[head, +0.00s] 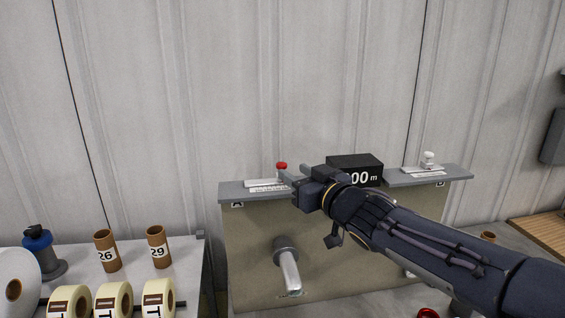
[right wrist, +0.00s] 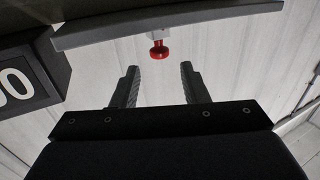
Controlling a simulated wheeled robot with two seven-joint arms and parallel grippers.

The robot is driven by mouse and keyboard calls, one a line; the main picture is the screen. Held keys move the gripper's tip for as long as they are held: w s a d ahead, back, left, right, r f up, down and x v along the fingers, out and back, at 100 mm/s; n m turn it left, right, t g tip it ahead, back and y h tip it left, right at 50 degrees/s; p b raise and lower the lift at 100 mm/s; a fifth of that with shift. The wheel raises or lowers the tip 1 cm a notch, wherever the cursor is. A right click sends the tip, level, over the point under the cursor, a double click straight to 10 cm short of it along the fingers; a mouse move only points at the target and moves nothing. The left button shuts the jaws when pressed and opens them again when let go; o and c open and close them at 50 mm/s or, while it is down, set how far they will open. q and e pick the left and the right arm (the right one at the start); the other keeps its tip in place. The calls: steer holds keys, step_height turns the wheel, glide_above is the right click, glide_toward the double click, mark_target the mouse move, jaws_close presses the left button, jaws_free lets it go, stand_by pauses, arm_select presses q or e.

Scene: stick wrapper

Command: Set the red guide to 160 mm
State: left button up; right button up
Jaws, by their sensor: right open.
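The red guide (head: 281,166) is a small red knob on a pale block at the left end of the machine's grey top shelf, above a white scale strip (head: 266,184). The scale marks are too small to read. My right gripper (head: 288,177) is at the shelf's left part, close to the red knob. In the right wrist view the red guide (right wrist: 158,50) lies beyond and between the two spread fingertips (right wrist: 158,70), apart from both. The right gripper is open and empty. My left gripper is not in view.
A black display (head: 355,170) reading "00 m", partly covered by my arm, stands mid-shelf. A white knob (head: 428,159) is on the shelf's right end. A grey roller (head: 288,268) sticks out below. Cardboard tubes (head: 107,251) and tape rolls (head: 113,300) stand at left.

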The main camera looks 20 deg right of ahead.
mark_target(284, 166)
steer(key=w, duration=0.4)
steer(key=w+a, duration=0.1)
steer(key=w, duration=0.1)
steer(key=shift+w+b, duration=0.35)
steer(key=shift+b, duration=0.05)
jaws_close()
